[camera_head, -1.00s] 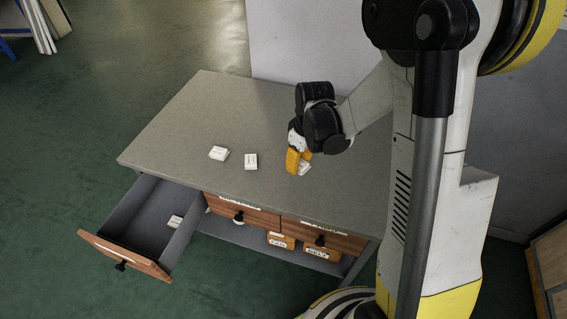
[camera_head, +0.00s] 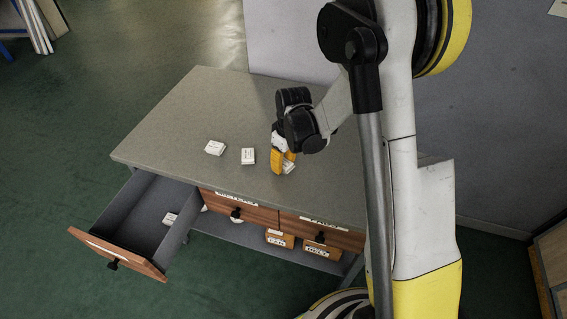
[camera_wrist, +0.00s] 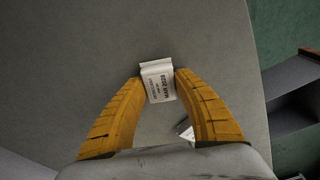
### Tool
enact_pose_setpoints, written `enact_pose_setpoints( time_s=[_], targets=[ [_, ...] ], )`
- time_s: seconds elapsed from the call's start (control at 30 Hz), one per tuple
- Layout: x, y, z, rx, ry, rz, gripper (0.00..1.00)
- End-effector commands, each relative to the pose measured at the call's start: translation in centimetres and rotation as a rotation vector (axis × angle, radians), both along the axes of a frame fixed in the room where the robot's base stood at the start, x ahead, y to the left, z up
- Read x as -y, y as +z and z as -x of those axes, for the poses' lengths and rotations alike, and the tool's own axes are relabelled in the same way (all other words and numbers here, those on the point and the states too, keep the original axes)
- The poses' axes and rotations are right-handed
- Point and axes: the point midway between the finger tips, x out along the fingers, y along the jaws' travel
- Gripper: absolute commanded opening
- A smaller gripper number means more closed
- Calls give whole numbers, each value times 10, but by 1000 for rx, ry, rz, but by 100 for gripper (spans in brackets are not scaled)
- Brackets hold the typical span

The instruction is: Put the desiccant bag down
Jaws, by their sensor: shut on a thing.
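My gripper (camera_head: 284,168) is low over the grey tabletop, right of two small white bags. In the wrist view its yellow fingers (camera_wrist: 161,92) are shut on a white printed desiccant bag (camera_wrist: 158,80). The held bag also shows beside the fingertips in the head view (camera_head: 290,167). Whether its underside touches the table is hidden. One white bag (camera_head: 215,148) lies at the left of the tabletop and another (camera_head: 248,156) lies nearer the gripper. A white piece (camera_wrist: 187,132) shows partly behind the fingers in the wrist view.
The table (camera_head: 205,95) has free room at the back and left. Its left drawer (camera_head: 120,253) is pulled out, with a white bag (camera_head: 169,218) inside. Two other drawers (camera_head: 240,207) are shut. Labelled boxes (camera_head: 313,249) stand on the shelf below.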

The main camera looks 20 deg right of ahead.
Motion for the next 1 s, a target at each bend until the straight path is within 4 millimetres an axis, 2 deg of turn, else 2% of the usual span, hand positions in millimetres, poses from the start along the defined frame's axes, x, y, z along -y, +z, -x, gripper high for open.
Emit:
enact_pose_setpoints(
  time_s=[0.03,0.07,0.1,0.13,0.4,0.53,0.67,0.9,1.0],
  targets=[
    [0,-3,0,0,0,0,6],
    [0,-3,0,0,0,0,38],
    [0,-2,0,0,0,0,51],
    [0,-2,0,0,0,0,55],
    [0,-2,0,0,0,0,55],
    [0,7,0,0,0,0,55],
    [2,32,3,0,-1,0,55],
    [5,87,9,0,-1,0,55],
    [7,104,10,0,0,0,55]
  ],
)
